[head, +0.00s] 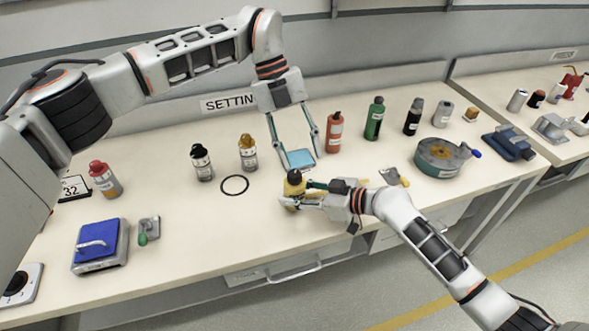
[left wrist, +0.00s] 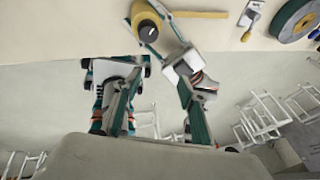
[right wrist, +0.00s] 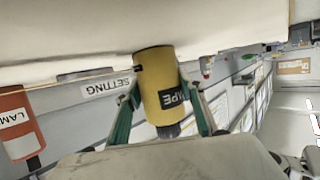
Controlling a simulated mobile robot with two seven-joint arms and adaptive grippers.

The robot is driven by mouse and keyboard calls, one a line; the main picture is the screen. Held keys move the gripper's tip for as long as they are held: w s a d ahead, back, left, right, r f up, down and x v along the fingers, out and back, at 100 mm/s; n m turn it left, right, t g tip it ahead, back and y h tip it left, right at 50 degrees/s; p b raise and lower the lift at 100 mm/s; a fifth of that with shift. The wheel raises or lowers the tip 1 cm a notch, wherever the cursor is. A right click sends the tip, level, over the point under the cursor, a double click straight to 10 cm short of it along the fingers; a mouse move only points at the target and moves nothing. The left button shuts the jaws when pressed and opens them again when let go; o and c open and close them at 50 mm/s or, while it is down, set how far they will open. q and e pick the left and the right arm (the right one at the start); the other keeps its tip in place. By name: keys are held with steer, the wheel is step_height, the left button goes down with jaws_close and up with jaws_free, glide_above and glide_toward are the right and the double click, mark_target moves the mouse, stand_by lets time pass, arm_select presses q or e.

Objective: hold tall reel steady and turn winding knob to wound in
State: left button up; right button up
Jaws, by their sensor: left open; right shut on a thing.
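The tall reel (head: 294,185) is a yellow upright cylinder with a dark winding knob (head: 294,175) on top, near the bench's front edge. The right wrist view shows the reel (right wrist: 155,75) upside down, with a black label ending in "APE". A yellow strip (left wrist: 200,14) runs out from it in the left wrist view. My right gripper (head: 297,196) is shut on the reel's body from the right. My left gripper (head: 303,162) is open and empty, pointing down behind and above the reel, apart from the knob.
A light blue square (head: 300,159) lies behind the reel. A black ring (head: 234,184) lies to the left. Bottles, including a red one (head: 334,133) and a green one (head: 375,118), stand behind. A round green reel (head: 437,158) stands right.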

mark_target(295, 173)
arm_select(q)
step_height(295, 173, up, 3)
steer(key=w+a+n+t+y, duration=0.1)
steer(key=w+n+t+y, duration=0.2)
steer(key=n, duration=0.5)
steer(key=shift+y, duration=0.3)
steer(key=f, duration=1.1)
steer(key=shift+s+f, duration=0.25)
steer(key=shift+s, duration=0.1)
steer(key=c, duration=1.1)
